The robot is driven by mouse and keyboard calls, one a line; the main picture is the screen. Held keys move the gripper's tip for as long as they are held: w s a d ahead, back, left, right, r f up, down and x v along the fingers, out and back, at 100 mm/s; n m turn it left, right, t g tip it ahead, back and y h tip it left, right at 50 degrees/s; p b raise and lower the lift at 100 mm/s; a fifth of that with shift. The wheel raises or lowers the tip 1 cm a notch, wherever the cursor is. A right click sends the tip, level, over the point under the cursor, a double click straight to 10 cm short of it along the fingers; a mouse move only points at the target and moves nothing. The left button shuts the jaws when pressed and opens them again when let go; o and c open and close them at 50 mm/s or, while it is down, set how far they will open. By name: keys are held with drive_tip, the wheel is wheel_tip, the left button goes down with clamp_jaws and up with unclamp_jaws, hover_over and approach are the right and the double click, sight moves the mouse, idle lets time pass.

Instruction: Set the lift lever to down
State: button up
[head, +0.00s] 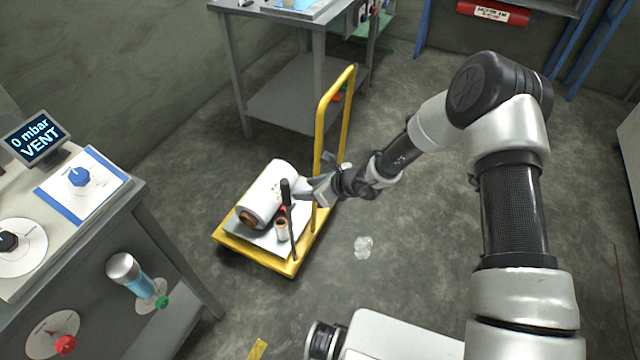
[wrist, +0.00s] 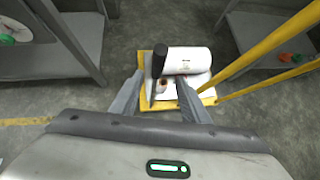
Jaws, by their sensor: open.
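The lift lever is a thin upright rod with a black grip (head: 287,190), standing at the near side of the yellow cart (head: 262,262). Its black grip also shows in the wrist view (wrist: 159,61), rising between the two fingers as seen from there. My gripper (head: 311,190) is open and empty, close to the right of the lever in the head view. In the wrist view my gripper's fingers (wrist: 160,77) point toward the cart. I cannot tell whether a finger touches the rod.
The cart's yellow handle (head: 319,135) rises beside my gripper. A grey bench (head: 170,230) stands at left, another table (head: 280,105) behind. Floor to the right is mostly clear.

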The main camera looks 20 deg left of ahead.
drive_tip(key=v, duration=0.6)
drive_tip(key=shift+d, duration=0.1)
